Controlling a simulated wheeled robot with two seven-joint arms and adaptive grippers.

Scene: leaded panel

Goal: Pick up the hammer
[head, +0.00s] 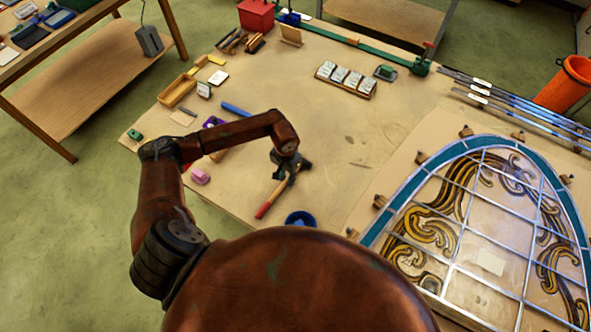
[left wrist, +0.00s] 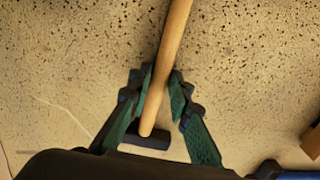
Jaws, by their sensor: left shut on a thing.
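The hammer (head: 274,197) has a wooden handle with a red end and lies slanted near the front of the bench. My left gripper (head: 290,165) reaches down over its upper end and is shut on it. In the left wrist view, the wooden handle (left wrist: 170,48) runs between the two green-padded fingers of my left gripper (left wrist: 158,84). The dark hammer head (left wrist: 146,140) shows between the fingers, close to the palm. I cannot tell whether the hammer touches the bench top. My right gripper is not in view.
The bench top (head: 330,130) is clear around the hammer's right side. A blue round dish (head: 300,218) stands close to the red handle end. A pink block (head: 200,177) and a blue bar (head: 236,109) lie to the left. The leaded panel (head: 480,230) fills the right.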

